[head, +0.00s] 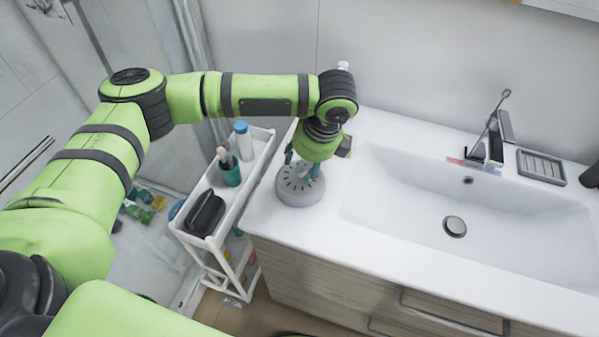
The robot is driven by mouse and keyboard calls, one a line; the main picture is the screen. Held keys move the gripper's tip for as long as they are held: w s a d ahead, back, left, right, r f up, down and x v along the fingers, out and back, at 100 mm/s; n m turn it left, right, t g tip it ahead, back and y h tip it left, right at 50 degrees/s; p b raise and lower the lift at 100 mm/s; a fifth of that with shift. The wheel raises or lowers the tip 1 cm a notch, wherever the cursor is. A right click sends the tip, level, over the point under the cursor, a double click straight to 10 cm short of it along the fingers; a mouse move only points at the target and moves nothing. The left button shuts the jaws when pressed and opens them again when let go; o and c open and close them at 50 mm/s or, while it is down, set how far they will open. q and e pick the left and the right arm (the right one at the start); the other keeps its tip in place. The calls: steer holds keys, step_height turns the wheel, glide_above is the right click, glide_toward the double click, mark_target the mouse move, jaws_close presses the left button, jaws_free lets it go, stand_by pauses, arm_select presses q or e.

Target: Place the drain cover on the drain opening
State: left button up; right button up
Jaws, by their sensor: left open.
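A grey round drain cover (299,191) with dark slots around its top sits on the left end of the white counter. My left gripper (303,165) points down right over it, its teal fingers apart at the cover's upper part. I cannot tell whether the fingers touch it. The gripper hides part of the cover's far side. In the white sink basin (400,205), a round drain (455,226) with a dark rim and a grey disc in its middle shows on the basin floor. My right gripper is not in view.
A white cart (262,150) stands left of the counter, holding a blue-capped bottle (244,141), a green cup (229,171) and a black case (205,213). A faucet (488,140) and a grey soap dish (541,167) are behind the basin. The basin is otherwise clear.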

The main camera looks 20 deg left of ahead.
arm_select(q)
steer(key=shift+s+a+f, duration=0.1)
steer(key=shift+a+f, duration=0.25)
steer(key=shift+f, duration=0.55)
steer(key=shift+c, duration=0.4)
